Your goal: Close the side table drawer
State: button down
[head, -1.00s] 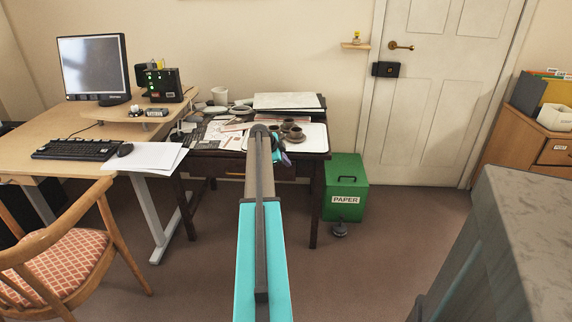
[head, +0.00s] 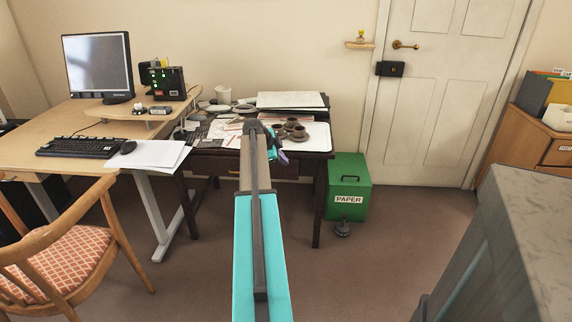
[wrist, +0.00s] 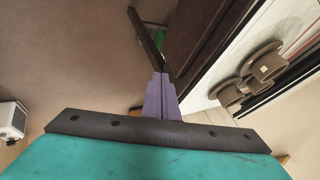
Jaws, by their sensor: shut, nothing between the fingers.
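The dark wooden side table (head: 317,190) stands against the wall, left of the green bin. Its drawer front (head: 305,168) is mostly hidden behind my arm; how far it stands open cannot be told. My gripper (head: 283,158) shows only as a small purple tip beside the arm, near the table's front edge. In the wrist view the purple fingers (wrist: 162,98) are together and empty. There, the table's dark wood (wrist: 196,32) lies beyond and to the right of them. I cannot tell whether they touch it.
Brown cups (head: 298,131) on a white tray (head: 318,143) and papers crowd the tabletop. The green paper bin (head: 347,185) stands right of the table. A desk (head: 70,155) and wooden chair (head: 60,260) are at left. A grey stone-topped block (head: 535,215) is at right.

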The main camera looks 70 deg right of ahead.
jog(key=v, duration=0.4)
jog(key=shift+w+r, duration=0.1)
